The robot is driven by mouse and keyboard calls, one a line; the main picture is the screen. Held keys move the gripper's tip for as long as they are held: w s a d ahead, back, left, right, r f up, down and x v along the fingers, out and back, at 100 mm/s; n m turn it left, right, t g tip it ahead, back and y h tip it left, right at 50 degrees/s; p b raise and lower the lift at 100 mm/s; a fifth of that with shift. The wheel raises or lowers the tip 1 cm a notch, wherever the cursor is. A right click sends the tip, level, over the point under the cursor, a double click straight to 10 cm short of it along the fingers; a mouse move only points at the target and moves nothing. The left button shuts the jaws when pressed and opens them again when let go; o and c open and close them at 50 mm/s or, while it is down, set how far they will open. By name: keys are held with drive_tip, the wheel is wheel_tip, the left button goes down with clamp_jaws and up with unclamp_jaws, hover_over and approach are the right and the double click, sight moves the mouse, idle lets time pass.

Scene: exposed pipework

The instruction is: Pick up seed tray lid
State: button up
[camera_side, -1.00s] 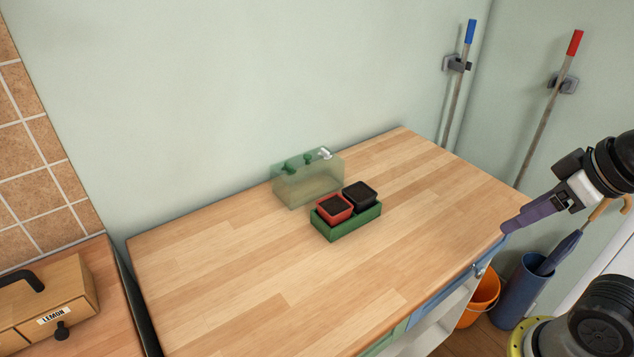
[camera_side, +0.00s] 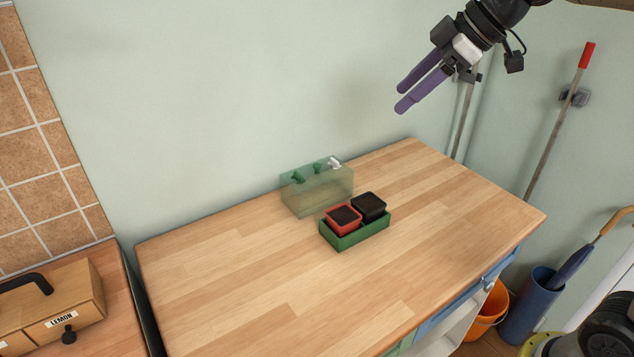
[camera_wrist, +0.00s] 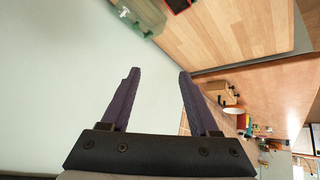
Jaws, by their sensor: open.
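The seed tray lid (camera_side: 316,194) is a see-through green box-like cover. It stands on the wooden worktop close to the back wall, with two green knobs and one whitish knob on top. Just in front of it is a green tray (camera_side: 352,240) holding a red pot (camera_side: 343,217) and a black pot (camera_side: 369,206). My gripper (camera_side: 401,98) has purple fingers. It is open and empty, high above and to the right of the lid. In the wrist view the lid (camera_wrist: 143,14) shows at the top edge, beyond my gripper (camera_wrist: 158,76).
The worktop (camera_side: 230,290) is clear around the tray. An orange bucket (camera_side: 487,312) and a blue umbrella holder (camera_side: 528,305) stand on the floor at right. A red-ended pole (camera_side: 560,120) hangs on the wall.

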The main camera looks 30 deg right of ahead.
drive_tip(key=w+f, duration=0.3)
drive_tip(key=w, duration=0.6)
drive_tip(key=g+y, duration=0.1)
drive_tip(key=g, duration=0.1)
hover_over(318, 165)
drive_tip(key=s+d, duration=0.3)
wheel_tip(318, 165, down, 17)
drive_tip(key=shift+f, duration=0.1)
drive_tip(key=shift+w+x, duration=0.15)
drive_tip(key=shift+x, duration=1.4)
drive_tip(key=shift+w+x, duration=0.15)
drive_tip(key=shift+x, duration=1.35)
drive_tip(key=shift+a, duration=0.1)
clamp_jaws()
